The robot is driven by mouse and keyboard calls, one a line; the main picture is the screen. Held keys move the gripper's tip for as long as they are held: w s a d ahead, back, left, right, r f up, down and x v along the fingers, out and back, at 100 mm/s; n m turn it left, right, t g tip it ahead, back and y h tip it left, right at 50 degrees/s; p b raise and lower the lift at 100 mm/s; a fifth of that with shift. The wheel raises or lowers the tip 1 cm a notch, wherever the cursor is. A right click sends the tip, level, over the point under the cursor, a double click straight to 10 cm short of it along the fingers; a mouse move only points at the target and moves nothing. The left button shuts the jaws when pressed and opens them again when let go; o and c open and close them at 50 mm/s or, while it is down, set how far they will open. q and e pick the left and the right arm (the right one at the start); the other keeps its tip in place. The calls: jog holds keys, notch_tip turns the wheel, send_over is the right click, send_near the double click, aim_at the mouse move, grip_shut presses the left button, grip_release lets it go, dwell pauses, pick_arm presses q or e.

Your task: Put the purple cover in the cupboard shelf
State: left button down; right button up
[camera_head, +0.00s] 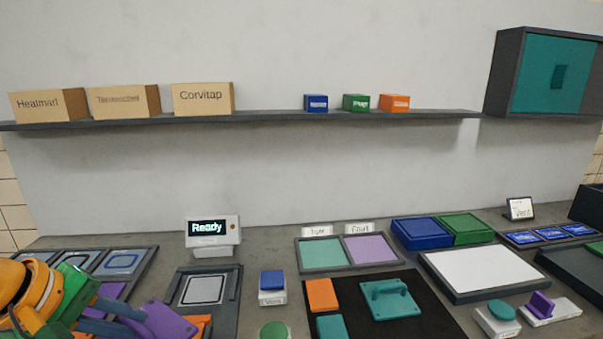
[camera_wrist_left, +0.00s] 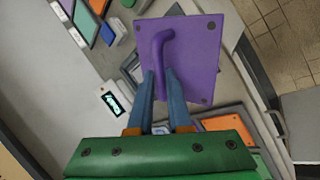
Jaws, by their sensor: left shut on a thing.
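The purple cover (camera_head: 168,320) is a flat square plate with a bent bar handle and dark corner holes. In the left wrist view the cover (camera_wrist_left: 205,70) is at the fingertips. My left gripper (camera_wrist_left: 160,85) is shut on its handle. In the head view my left gripper (camera_head: 128,318) is low at the left, and part of the cover is cut off by the frame. The cupboard (camera_head: 506,72) is on the wall at the upper right, far from the gripper. A teal panel with a handle (camera_head: 558,76) covers much of its front. My right gripper is not in view.
A long wall shelf (camera_head: 270,119) holds cartons and small coloured boxes. The bench below carries a Ready display (camera_head: 210,228), a two-part tray (camera_head: 350,268), a teal cover with a handle (camera_head: 390,302) and a white-topped tray (camera_head: 485,272). The wall between shelf and bench is clear.

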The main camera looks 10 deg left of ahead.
pick_arm(q)
jog(key=d+f+m+g+h, duration=0.1)
jog(key=d+f+m, duration=0.1)
jog(key=d+f+m+g+h+b, duration=0.1)
jog(key=d+f+m, duration=0.2)
jog(key=shift+s+d+f+h, duration=0.1)
jog(key=shift+s+f+h, duration=0.05)
jog(key=shift+f+h, duration=0.2)
jog(key=s+d+f+m+g+h+b, duration=0.1)
jog(key=s+d+f+m+g, duration=0.3)
jog(key=d+f+m, duration=0.3)
jog(key=shift+d+m+b, duration=0.4)
jog(key=shift+d+m, duration=0.15)
jog(key=shift+m, duration=0.15)
jog(key=shift+s+f+h, duration=0.1)
jog(key=shift+h, duration=0.15)
